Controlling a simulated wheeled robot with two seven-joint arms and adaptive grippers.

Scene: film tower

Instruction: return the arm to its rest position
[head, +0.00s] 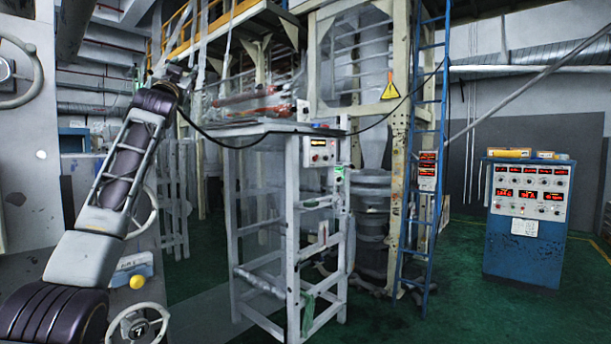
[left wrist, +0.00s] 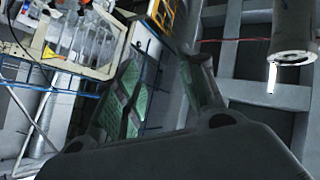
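My left arm (head: 125,165) comes in from the lower left of the head view and is raised, bent upward. My left gripper (head: 178,76) is at its upper end, small and partly lost against the frames behind it. In the left wrist view the two fingers of the gripper (left wrist: 162,75) stand apart with nothing visible between them. The gripper looks open and empty. My right arm and right gripper are in neither view.
A white metal stand (head: 292,220) with a small display panel (head: 319,152) is close to the right of the arm. A blue ladder (head: 425,130) and a blue control cabinet (head: 525,245) stand further right. Handwheels (head: 137,325) are beside the arm. Green floor (head: 455,290) is clear between ladder and cabinet.

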